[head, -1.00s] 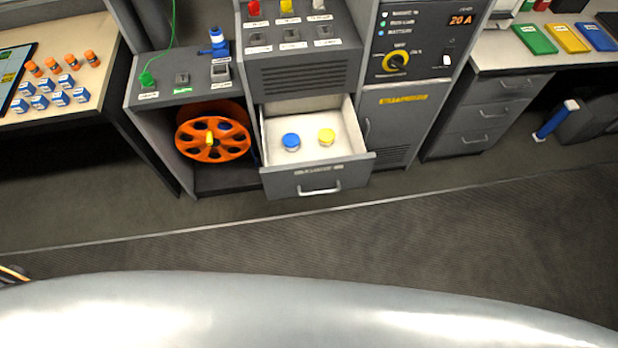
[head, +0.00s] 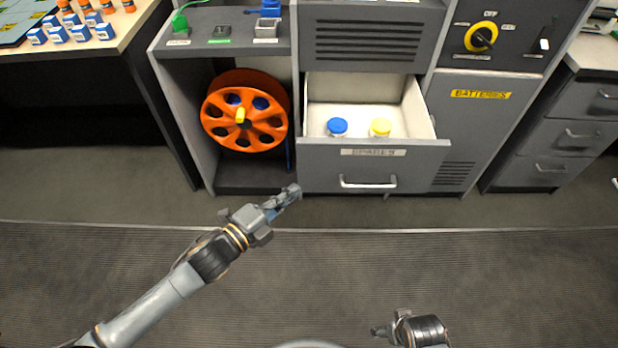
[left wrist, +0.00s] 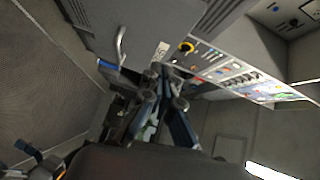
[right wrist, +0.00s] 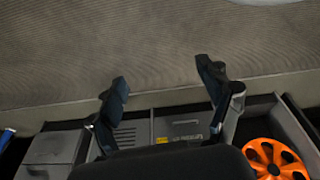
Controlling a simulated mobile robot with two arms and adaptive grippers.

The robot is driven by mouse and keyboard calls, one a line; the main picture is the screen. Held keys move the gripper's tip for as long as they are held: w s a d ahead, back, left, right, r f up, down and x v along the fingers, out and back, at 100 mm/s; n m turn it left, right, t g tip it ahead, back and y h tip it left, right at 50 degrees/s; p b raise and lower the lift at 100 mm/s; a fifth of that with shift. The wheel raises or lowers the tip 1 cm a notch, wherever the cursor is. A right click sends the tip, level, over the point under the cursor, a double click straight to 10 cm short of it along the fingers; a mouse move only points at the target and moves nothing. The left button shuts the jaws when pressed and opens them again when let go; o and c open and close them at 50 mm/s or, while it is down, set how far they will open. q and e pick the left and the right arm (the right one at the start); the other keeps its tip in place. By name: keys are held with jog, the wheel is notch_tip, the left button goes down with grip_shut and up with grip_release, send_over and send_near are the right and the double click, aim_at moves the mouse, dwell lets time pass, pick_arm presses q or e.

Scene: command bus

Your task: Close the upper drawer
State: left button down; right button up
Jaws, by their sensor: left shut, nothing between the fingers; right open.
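The upper drawer (head: 375,160), grey with a silver handle (head: 368,183) and a label strip, stands pulled out of the cabinet. A blue-capped jar (head: 337,127) and a yellow-capped jar (head: 380,127) stand inside it. My left gripper (head: 292,194) is shut and empty, in front of the cabinet, a little left of the drawer front and apart from it. In the left wrist view its fingers (left wrist: 160,85) are together, with a handle (left wrist: 121,45) beyond. My right gripper (head: 380,331) is low in the head view, away from the drawer; the right wrist view shows its fingers (right wrist: 165,85) spread and empty.
An open bay with an orange reel (head: 245,112) is left of the drawer. A batteries door (head: 470,125) is on its right. A table (head: 120,35) with small boxes stands at the left, a drawer unit (head: 565,135) at the right. The floor in front is clear.

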pick_arm(q)
jog(key=s+d+r+m+h+b, duration=0.1)
jog(key=m, duration=0.1)
send_near(337, 147)
jog(key=d, duration=0.4)
jog(key=w+b, duration=0.1)
jog(key=w, duration=0.2)
jog(key=shift+w+f, duration=0.15)
jog(key=shift+w, duration=0.55)
pick_arm(e)
jog(key=r, duration=0.2)
jog(key=w+r, duration=0.1)
jog(key=r, duration=0.2)
jog(key=shift+w+a+r, duration=0.2)
jog(key=shift+a+r, duration=0.05)
jog(key=shift+r, duration=0.05)
pick_arm(q)
jog(key=shift+a, duration=0.1)
